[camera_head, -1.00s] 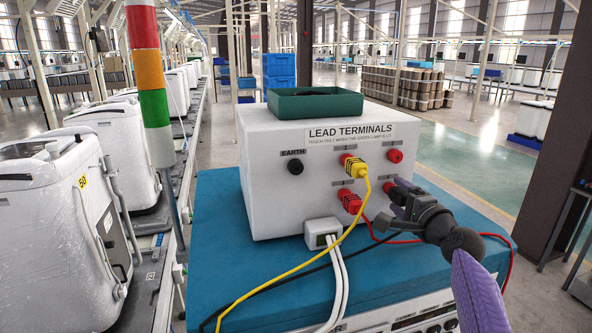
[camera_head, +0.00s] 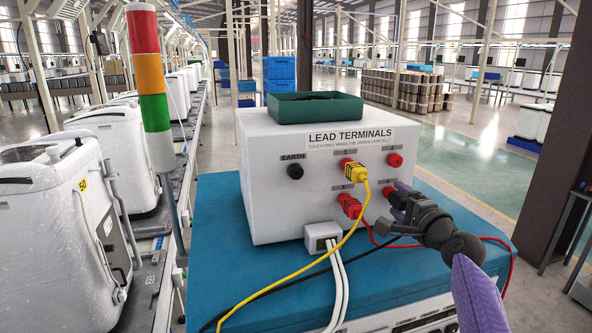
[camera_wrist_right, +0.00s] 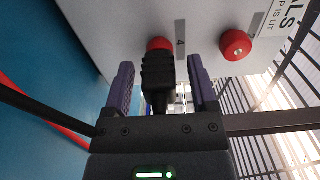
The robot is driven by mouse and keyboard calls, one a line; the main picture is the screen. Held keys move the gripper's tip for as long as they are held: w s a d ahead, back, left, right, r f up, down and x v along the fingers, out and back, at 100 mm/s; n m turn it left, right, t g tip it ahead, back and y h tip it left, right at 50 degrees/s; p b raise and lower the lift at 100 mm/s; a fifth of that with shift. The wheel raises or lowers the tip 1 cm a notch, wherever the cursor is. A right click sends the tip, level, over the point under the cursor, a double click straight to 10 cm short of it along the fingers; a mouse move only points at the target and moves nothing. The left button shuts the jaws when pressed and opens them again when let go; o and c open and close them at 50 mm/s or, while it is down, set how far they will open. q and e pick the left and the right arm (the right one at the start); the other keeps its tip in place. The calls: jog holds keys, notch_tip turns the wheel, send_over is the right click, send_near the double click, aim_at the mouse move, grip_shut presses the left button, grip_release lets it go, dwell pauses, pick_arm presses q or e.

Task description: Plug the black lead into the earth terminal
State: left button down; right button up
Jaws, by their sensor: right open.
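The white terminal box (camera_head: 275,205) faces me with the black earth terminal (camera_head: 295,171) empty at its upper left. The black lead's plug (camera_wrist_right: 158,82) is at the lower right red terminal (camera_wrist_right: 160,43), beside a label reading 4, and appears seated in it. My right gripper (camera_head: 396,202) is in front of that terminal. In the right wrist view its purple fingers are open on either side of the plug, with gaps to both. The black lead (camera_head: 285,284) runs across the blue top toward the lower left. My left gripper is not in view.
A yellow plug (camera_head: 360,172) and a red plug (camera_head: 349,205) sit in other red terminals. The upper right red terminal (camera_head: 395,160) is free. Their cables and white cables (camera_head: 338,280) cross the blue top (camera_head: 215,225). A green tray (camera_head: 315,109) lies on the box. A signal tower (camera_head: 149,85) stands left.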

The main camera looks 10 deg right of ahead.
grip_shut()
dwell(0.4)
jog(key=shift+s+p, duration=0.2)
jog(key=shift+p, duration=0.1)
jog(key=shift+s+d+p, duration=0.2)
jog(key=shift+s+p, duration=1.45)
jog(key=shift+s, duration=1.15)
